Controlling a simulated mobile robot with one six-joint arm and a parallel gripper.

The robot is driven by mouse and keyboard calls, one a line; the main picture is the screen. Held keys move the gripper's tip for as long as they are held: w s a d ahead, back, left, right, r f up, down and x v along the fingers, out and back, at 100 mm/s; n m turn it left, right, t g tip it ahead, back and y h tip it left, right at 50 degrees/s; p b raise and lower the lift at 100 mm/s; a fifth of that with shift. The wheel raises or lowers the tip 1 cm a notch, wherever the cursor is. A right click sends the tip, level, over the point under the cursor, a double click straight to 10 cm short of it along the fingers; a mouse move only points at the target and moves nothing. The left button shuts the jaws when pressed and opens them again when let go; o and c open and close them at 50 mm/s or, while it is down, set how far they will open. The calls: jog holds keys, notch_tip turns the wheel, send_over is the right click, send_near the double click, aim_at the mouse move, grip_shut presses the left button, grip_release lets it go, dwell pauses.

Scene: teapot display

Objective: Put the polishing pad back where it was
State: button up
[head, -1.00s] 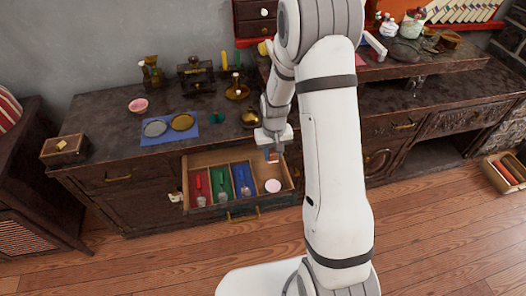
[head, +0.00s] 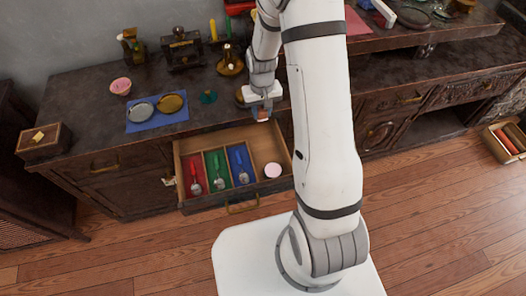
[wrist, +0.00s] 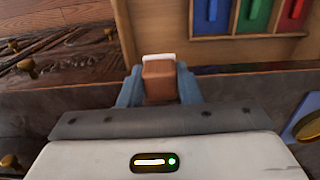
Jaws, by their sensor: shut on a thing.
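My gripper (head: 264,112) is shut on a small brown block with a pale end, which looks like the polishing pad (wrist: 158,80). The pad sits between the blue-grey fingers in the wrist view (wrist: 158,92). In the head view my gripper hangs near the cabinet's front edge, above the back right of the open drawer (head: 222,203). The drawer has red, green and blue compartments, each with a tool of matching handle colour. Its right compartment is bare wood and holds a round pink disc (head: 272,170). My arm hides part of the counter.
On the counter (head: 85,115) are a blue cloth (head: 158,123) with two round dishes, a pink bowl (head: 120,86), a small box (head: 42,141) and brass items. A green object (head: 208,97) lies left of my gripper. A crate (head: 505,141) stands on the floor at right.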

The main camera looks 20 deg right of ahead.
jog(key=b, duration=0.9)
send_over(265, 151)
jog(key=w, duration=0.2)
notch_tip(265, 151, down, 4)
jog(key=f+b, duration=0.2)
jog(key=f, duration=0.1)
jog(key=s+f+b, duration=0.1)
jog(key=f+b, duration=0.1)
jog(key=f, duration=0.2)
jog(key=s+f+b, duration=0.1)
jog(key=f+b, duration=0.1)
jog(key=f, duration=0.1)
jog(key=shift+f, duration=0.3)
jog(key=shift+f, duration=0.2)
jog(key=o, duration=0.9)
jog(key=shift+o, duration=0.2)
